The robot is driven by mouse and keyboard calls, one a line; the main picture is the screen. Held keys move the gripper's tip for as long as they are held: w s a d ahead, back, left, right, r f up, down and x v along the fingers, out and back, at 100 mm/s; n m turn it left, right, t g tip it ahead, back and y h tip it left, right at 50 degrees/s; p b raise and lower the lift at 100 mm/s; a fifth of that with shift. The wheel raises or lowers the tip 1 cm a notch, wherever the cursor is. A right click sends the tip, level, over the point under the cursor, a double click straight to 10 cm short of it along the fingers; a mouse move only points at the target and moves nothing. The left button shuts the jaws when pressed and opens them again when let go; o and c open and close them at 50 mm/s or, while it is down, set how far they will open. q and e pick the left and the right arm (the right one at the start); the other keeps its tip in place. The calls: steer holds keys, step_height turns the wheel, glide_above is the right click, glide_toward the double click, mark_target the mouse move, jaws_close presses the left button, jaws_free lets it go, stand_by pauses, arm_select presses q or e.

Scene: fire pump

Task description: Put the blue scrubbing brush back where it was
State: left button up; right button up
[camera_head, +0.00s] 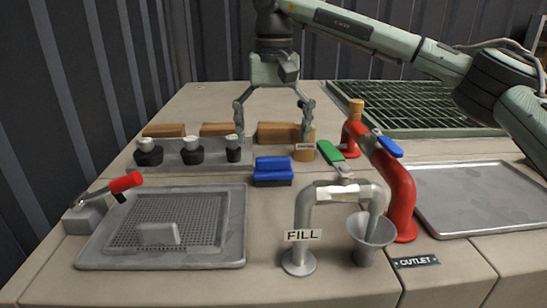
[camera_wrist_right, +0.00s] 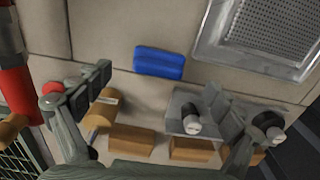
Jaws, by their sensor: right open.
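The blue scrubbing brush (camera_head: 272,171) rests on the beige counter, behind the perforated tray's right corner and left of the green-handled valve. In the right wrist view the blue brush (camera_wrist_right: 159,63) lies flat and apart from the fingers. My right gripper (camera_head: 272,120) is open and empty, pointing down behind the brush, above the row of wooden blocks. Its spread fingers also show in the right wrist view (camera_wrist_right: 172,108). My left gripper is out of view.
A grey rack (camera_head: 184,155) with several black-and-white pieces stands left of the brush. A small labelled wooden piece (camera_head: 304,152) stands to its right. The perforated tray (camera_head: 240,230), FILL pipe (camera_head: 302,220), metal cup (camera_head: 365,250) and red pipe (camera_head: 402,200) are nearer. Bare counter surrounds the brush.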

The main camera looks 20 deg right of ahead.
step_height(320, 180, up, 5)
steer(key=shift+f, duration=0.1)
steer(key=shift+c, duration=0.5)
stand_by(1.0)
